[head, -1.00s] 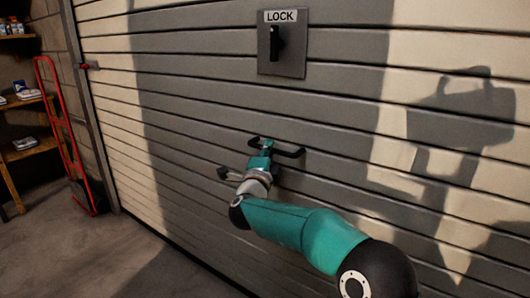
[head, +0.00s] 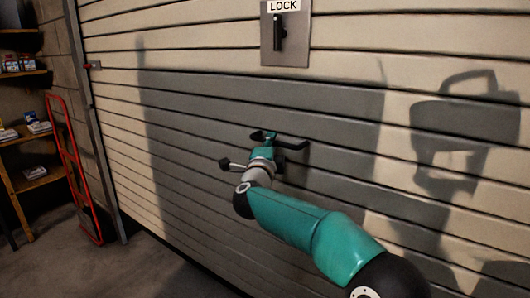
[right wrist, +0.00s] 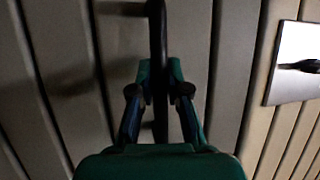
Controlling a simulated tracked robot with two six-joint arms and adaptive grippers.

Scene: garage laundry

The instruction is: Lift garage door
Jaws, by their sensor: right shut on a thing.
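The garage door (head: 210,125) is a slatted cream panel filling most of the head view, partly in shadow. Its dark bar handle (head: 294,145) sits near the middle of the head view and also crosses the upper middle of the right wrist view (right wrist: 157,35). My right gripper (head: 267,142) is shut on the handle; in the right wrist view its fingers (right wrist: 160,95) lie on either side of the bar. The grey lock plate (head: 285,52), labelled LOCK, is above the handle and also shows in the right wrist view (right wrist: 296,70). My left gripper is not in view.
A red hand truck (head: 72,170) leans by the wall left of the door frame (head: 92,130). Wooden shelves (head: 32,182) with small boxes stand farther left. The visible floor (head: 130,270) in front of the door is clear.

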